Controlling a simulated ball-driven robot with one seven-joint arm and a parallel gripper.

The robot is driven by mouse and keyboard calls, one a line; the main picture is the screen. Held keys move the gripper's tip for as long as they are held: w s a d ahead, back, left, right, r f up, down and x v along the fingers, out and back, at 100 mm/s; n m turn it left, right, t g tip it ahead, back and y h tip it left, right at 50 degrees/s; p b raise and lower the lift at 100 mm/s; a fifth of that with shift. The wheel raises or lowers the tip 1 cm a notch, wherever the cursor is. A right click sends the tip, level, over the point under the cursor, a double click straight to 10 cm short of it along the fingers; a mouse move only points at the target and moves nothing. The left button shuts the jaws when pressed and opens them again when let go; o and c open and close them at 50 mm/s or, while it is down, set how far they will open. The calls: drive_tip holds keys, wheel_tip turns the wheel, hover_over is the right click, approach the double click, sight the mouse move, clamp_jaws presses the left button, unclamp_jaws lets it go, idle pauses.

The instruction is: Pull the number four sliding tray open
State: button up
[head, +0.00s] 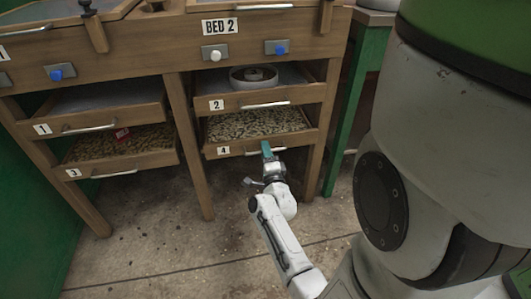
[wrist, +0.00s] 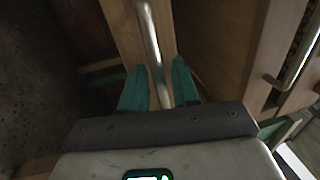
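The number four sliding tray (head: 240,147) is the lower right wooden tray under the "BED 2" sign, with a white "4" label and a layer of small pale pieces inside. Its metal bar handle (wrist: 150,35) runs between the two teal fingers of my gripper (wrist: 159,66) in the wrist view. The fingers are apart, with a gap on each side of the bar. In the head view my gripper (head: 267,149) is at the tray's front, over the middle of the handle and hiding part of it.
Tray 2 (head: 235,104), holding a round pan (head: 253,84), is directly above. Trays 1 (head: 90,123) and 3 (head: 140,159) are to the left. A wooden leg (head: 190,150) stands left of tray 4 and a green table leg (head: 347,130) to the right. The floor in front looks mostly clear.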

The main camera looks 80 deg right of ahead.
drive_tip(key=shift+c, duration=0.2)
clamp_jaws()
idle(0.4)
